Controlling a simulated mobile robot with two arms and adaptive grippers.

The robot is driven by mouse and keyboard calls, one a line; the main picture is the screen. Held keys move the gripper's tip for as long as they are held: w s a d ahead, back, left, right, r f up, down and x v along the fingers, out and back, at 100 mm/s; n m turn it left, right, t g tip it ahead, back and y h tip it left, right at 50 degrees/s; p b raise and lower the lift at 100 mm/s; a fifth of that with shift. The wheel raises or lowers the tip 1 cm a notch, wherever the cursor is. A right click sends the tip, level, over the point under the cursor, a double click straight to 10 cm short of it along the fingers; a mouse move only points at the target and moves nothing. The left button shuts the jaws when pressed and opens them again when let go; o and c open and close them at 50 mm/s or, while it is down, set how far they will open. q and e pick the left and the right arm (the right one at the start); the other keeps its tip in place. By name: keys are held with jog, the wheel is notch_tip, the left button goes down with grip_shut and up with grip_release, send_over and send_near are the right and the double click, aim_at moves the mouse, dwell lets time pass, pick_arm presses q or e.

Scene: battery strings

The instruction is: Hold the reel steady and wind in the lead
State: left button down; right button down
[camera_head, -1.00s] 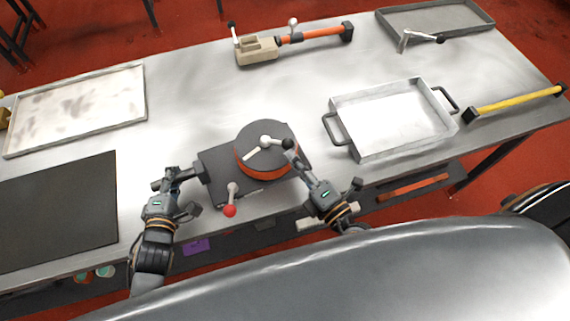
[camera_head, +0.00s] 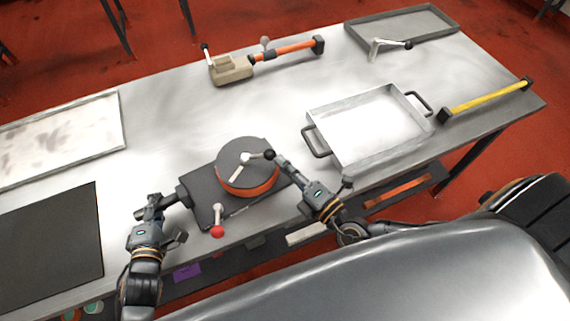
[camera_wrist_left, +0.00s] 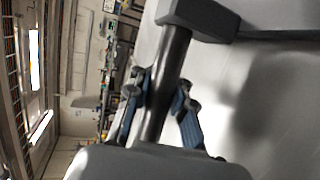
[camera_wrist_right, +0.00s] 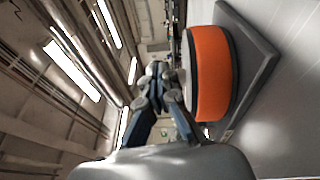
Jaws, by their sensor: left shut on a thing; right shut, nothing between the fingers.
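The reel (camera_head: 240,163) has a dark grey top and an orange band (camera_head: 250,190) around its side. It sits on a dark base plate (camera_head: 208,205) near the table's front edge. A pale crank with a black knob (camera_head: 268,154) lies across its top. A lever with a red knob (camera_head: 217,231) stands at the plate's front. My left gripper (camera_head: 163,204) is shut on the dark bar at the plate's left side; the left wrist view shows the bar (camera_wrist_left: 165,85) between the fingers. My right gripper (camera_head: 279,159) is shut and empty beside the crank knob; the right wrist view shows the orange band (camera_wrist_right: 210,72) close by.
A metal tray with handles (camera_head: 318,122) stands right of the reel, with a yellow-handled bar (camera_head: 487,99) beyond. A beige block with an orange bar (camera_head: 232,70) lies behind. A pale tray (camera_head: 122,120) and black mat (camera_head: 50,245) are left.

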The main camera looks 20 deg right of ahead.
pick_arm(q)
jog(key=shift+s+a+f, duration=0.1)
jog(key=shift+f, duration=0.15)
pick_arm(e)
jog(key=shift+d, duration=0.1)
pick_arm(q)
jog(key=c, duration=1.1)
grip_release()
jog(key=shift+r, duration=0.1)
pick_arm(e)
jog(key=s+d, duration=0.5)
jog(key=d, duration=0.3)
jog(key=shift+s+f, duration=0.3)
